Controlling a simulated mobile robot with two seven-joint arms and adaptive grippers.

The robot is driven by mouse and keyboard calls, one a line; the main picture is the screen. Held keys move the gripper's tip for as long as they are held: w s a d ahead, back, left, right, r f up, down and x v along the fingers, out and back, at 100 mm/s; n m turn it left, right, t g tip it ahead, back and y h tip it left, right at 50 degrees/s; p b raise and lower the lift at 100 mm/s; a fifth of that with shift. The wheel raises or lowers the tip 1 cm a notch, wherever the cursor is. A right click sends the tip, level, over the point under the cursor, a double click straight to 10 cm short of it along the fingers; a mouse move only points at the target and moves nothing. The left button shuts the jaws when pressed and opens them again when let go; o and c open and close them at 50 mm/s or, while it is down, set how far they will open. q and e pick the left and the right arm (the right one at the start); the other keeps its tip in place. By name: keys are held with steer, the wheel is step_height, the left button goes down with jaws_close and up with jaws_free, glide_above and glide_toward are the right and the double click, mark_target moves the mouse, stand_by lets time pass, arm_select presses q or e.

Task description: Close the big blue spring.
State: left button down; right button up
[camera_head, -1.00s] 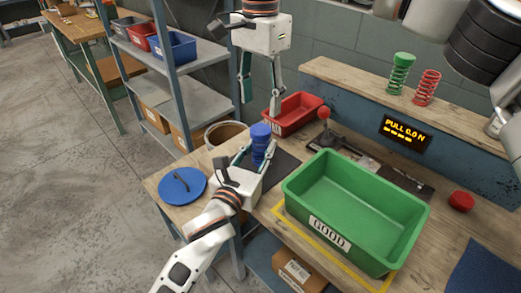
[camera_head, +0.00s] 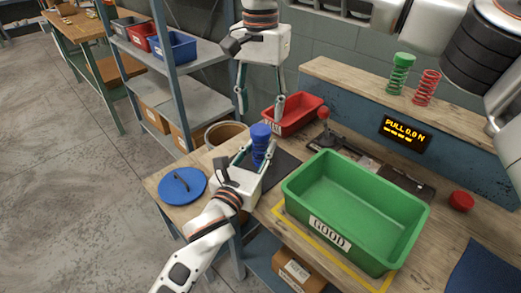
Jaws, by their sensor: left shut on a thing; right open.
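The big blue spring (camera_head: 260,143) stands upright on the bench, with a blue top. My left gripper (camera_head: 256,157) is shut on it from the front, low on its body, and its fingers partly hide it. My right gripper (camera_head: 261,108) is open and empty. It hangs pointing down above and behind the spring, with its fingers spread apart, one left of the spring's top and one to its right, near the red bin.
A green bin (camera_head: 408,218) labelled GOOD stands right of the spring. A red bin (camera_head: 307,108) is behind.

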mark_target(261, 129)
steer(key=shift+f, duration=3)
